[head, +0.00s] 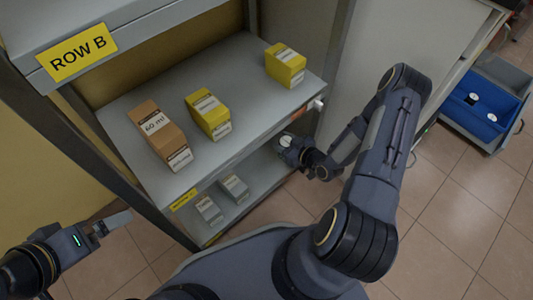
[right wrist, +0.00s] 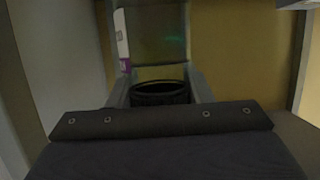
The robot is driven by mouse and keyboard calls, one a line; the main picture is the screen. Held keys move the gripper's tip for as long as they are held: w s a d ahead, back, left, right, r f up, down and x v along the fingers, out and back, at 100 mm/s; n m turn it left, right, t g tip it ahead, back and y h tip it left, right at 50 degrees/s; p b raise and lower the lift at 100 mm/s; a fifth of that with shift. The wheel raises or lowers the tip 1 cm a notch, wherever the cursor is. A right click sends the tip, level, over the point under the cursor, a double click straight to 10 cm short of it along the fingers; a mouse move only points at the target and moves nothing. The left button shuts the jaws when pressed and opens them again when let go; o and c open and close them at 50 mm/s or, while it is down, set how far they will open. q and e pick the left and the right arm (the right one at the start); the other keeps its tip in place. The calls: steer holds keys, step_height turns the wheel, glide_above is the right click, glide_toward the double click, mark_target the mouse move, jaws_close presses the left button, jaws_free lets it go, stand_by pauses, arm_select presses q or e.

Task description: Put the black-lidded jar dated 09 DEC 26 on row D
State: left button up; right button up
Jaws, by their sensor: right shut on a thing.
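My right gripper (head: 295,150) is shut on a jar (head: 287,141) beside the right end of the shelf unit, around the level of the lower shelf. A pale round top shows on the jar in the head view. In the right wrist view the jar's black round part (right wrist: 160,93) sits between my fingers; no date is readable. My left gripper (head: 105,225) is at the lower left, apart from the shelves; its jaw opening is unclear. A yellow label on the middle shelf edge (head: 183,200) is too small to read. No row D label is readable.
The upper shelf bears a ROW B sign (head: 78,52). The middle shelf holds a brown box (head: 158,132) and yellow boxes (head: 208,112), (head: 285,65). Grey boxes (head: 234,187) stand on the lower shelf. A blue bin (head: 484,108) with white-topped items is at right.

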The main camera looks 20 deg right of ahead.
steer(key=w+a+f+b, duration=0.1)
steer(key=f, duration=0.2)
steer(key=w+a+f+b, duration=0.1)
steer(key=f+b, duration=0.1)
steer(key=f, duration=0.1)
steer(key=w+a+f+b, duration=0.1)
steer(key=a+f, duration=0.1)
steer(key=f, duration=0.1)
steer(key=shift+w+f, duration=0.1)
steer(key=shift+w, duration=0.2)
steer(key=shift+d, duration=0.1)
steer(key=o, duration=1.2)
steer(key=shift+f, duration=0.1)
